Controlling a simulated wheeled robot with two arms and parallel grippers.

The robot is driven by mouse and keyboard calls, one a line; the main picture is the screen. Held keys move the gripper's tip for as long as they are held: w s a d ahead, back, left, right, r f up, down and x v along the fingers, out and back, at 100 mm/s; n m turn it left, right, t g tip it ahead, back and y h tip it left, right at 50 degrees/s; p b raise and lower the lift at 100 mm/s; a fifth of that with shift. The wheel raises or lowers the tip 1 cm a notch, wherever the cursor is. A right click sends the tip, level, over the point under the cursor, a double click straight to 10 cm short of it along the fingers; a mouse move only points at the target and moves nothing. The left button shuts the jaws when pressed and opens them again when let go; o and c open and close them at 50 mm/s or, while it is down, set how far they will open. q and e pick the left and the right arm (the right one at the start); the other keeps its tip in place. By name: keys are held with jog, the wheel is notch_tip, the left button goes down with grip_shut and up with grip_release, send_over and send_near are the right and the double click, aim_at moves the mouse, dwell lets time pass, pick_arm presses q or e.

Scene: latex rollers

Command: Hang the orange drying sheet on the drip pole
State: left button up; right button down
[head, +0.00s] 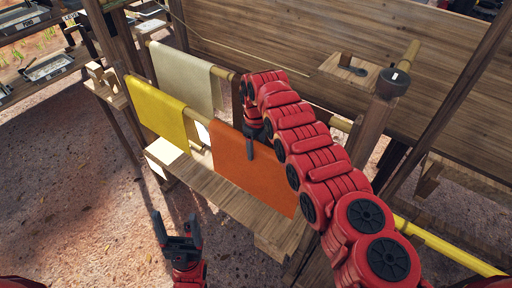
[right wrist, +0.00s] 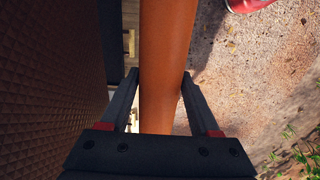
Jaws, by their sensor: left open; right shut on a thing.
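The orange drying sheet (head: 240,167) hangs down in front of the wooden rack, to the right of the yellow sheet, in the head view. My right arm crosses over its top right part. My right gripper (right wrist: 160,76) is shut on the orange sheet, which runs between its fingers in the right wrist view (right wrist: 165,45). The drip pole (head: 197,118) shows briefly between the yellow and orange sheets. My arm hides much of the sheet's top, so I cannot tell whether it lies over the pole. My left gripper (head: 178,232) is open and empty, low in front of the bench.
A yellow sheet (head: 158,112) and a cream sheet (head: 185,78) hang on the rack's left part. A wooden bench (head: 215,192) runs below the sheets, with a white piece (head: 163,151) at its left end. A capped post (head: 380,115) stands right. Ground at lower left is clear.

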jog(key=shift+f+b, duration=0.3)
jog(key=shift+b, duration=0.1)
dwell(0.3)
jog(key=shift+c, duration=0.2)
grip_release()
